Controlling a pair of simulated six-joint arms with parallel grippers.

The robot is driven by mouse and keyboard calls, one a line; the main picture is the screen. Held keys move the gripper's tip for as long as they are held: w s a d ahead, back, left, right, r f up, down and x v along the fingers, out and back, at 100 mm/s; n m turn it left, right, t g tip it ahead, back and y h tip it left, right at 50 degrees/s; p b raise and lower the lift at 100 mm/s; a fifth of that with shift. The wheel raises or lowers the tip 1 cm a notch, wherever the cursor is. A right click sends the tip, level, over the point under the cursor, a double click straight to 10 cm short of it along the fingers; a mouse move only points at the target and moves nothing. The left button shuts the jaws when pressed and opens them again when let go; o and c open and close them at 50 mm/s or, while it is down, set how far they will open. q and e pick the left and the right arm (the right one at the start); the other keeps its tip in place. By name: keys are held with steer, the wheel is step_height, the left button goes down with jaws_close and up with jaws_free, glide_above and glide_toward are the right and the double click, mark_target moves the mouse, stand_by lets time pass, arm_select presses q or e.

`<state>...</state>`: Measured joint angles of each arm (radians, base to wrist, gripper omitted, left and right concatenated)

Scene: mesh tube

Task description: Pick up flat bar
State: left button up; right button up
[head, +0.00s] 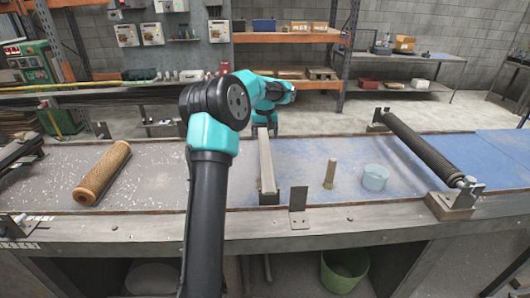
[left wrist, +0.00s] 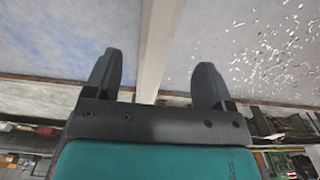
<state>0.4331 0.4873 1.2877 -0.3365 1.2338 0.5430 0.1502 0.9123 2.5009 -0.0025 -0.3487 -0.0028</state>
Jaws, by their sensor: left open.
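The flat bar (head: 266,165) is a long, narrow, pale grey bar lying lengthwise on the bench, just right of my left arm in the head view. My left gripper (head: 264,130) is at the bar's far end, partly hidden behind my own arm links. In the left wrist view, the gripper (left wrist: 156,78) is open, with its two dark fingers wide apart. The bar (left wrist: 157,45) runs between the fingers in that picture with a gap on each side. I cannot tell how high the fingers are above it. My right gripper does not show.
A brown mesh tube (head: 103,172) lies at left. A metal bracket (head: 298,208) is at the front edge. A dark roller (head: 421,146) spans the bench at right.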

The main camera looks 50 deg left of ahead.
mark_target(265, 149)
arm_select(q)
steer(key=shift+f, duration=0.55)
steer(key=shift+f, duration=0.15)
steer(key=shift+w+f, duration=0.15)
steer(key=shift+f, duration=2.35)
steer(key=shift+c, duration=0.4)
steer(key=shift+r, duration=0.1)
jaws_close()
